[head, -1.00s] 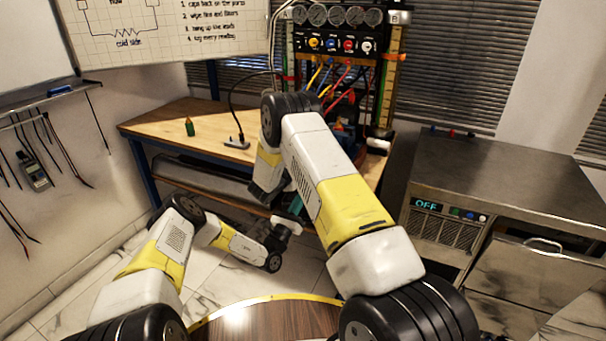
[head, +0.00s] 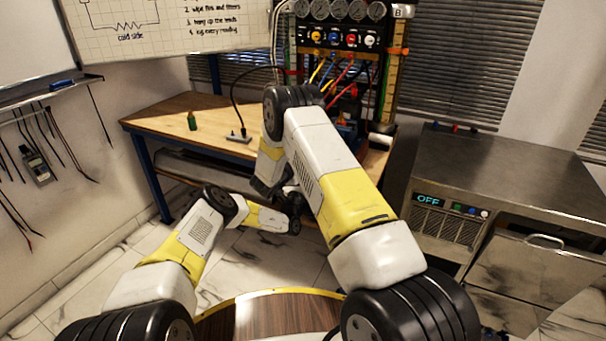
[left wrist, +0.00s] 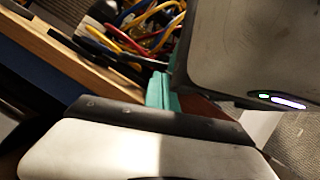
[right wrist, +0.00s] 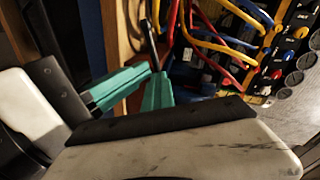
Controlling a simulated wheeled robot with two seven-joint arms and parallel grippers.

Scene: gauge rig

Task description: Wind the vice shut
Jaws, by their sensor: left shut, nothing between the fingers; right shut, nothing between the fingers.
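A blue body (head: 347,131) on the workbench, below the gauge panel, is mostly hidden behind my right arm in the head view. It may be the vice, but I cannot make out its jaws or handle. In the right wrist view my right gripper (right wrist: 157,92) has teal fingers closed together with nothing between them. My left gripper (right wrist: 120,88) comes in from the left there, its teal fingertips close beside the right ones. In the left wrist view my left gripper (left wrist: 160,90) is shut and empty, close to my right gripper's grey housing. The head view hides both fingertips.
The gauge panel (head: 340,38) with coloured leads stands at the back. A steel cabinet (head: 500,165) stands right. A round wooden table (head: 265,318) is in front.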

